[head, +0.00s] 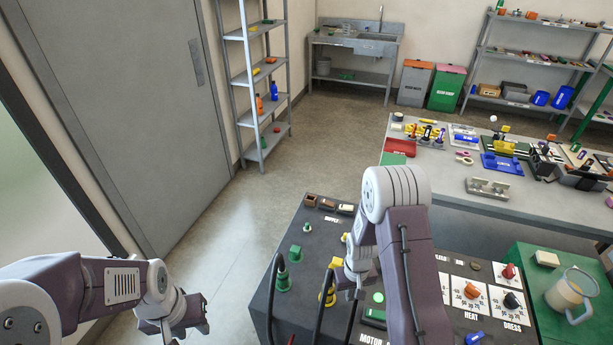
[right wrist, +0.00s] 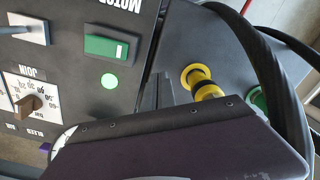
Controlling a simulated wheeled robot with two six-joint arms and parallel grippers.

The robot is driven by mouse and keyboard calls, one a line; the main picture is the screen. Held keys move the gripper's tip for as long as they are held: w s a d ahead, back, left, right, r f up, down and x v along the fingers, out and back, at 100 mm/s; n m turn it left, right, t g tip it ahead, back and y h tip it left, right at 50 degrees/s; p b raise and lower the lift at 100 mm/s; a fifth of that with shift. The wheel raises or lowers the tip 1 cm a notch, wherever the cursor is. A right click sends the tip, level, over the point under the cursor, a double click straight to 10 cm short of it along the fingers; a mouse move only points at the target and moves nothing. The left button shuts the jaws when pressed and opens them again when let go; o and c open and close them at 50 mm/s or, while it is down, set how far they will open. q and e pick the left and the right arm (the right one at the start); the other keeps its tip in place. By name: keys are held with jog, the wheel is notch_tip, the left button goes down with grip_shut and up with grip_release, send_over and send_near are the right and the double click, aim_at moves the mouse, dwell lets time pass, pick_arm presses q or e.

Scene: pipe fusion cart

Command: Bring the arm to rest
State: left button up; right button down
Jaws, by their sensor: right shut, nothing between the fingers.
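My right arm reaches over the dark fusion cart (head: 268,290) in the head view. Its gripper (head: 352,290) is low over the panel, partly hidden behind the arm, close to a yellow cable connector (head: 328,294). In the right wrist view the dark fingers (right wrist: 160,92) are together and empty, between the green switch (right wrist: 108,48) and the yellow connector (right wrist: 204,84). They look apart from both. My left gripper (head: 178,326) is at the lower left over the floor, apart from the cart. Its fingertips are hard to make out.
Black cables (head: 318,312) arch over the cart beside my right gripper. Knobs (head: 473,291), a green plug (head: 283,279) and a jug (head: 570,295) stand nearby. A grey workbench (head: 455,208) with tools is behind to the right. Floor left of the cart is clear.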

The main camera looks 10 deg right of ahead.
jog(key=shift+w+a+r, duration=0.1)
jog(key=shift+w, duration=0.05)
jog(key=w+a+r+n+t, duration=0.1)
jog(key=a+r+t, duration=0.1)
jog(key=r, duration=0.5)
jog(key=w+a+r+t, duration=0.1)
jog(key=w+r, duration=0.1)
jog(key=r, duration=0.5)
jog(key=s+a+r+m+g, duration=0.1)
jog(key=s+a+r, duration=0.1)
jog(key=s, duration=0.9)
jog(key=shift+s+r+g, duration=0.35)
jog(key=shift+s+g, duration=0.05)
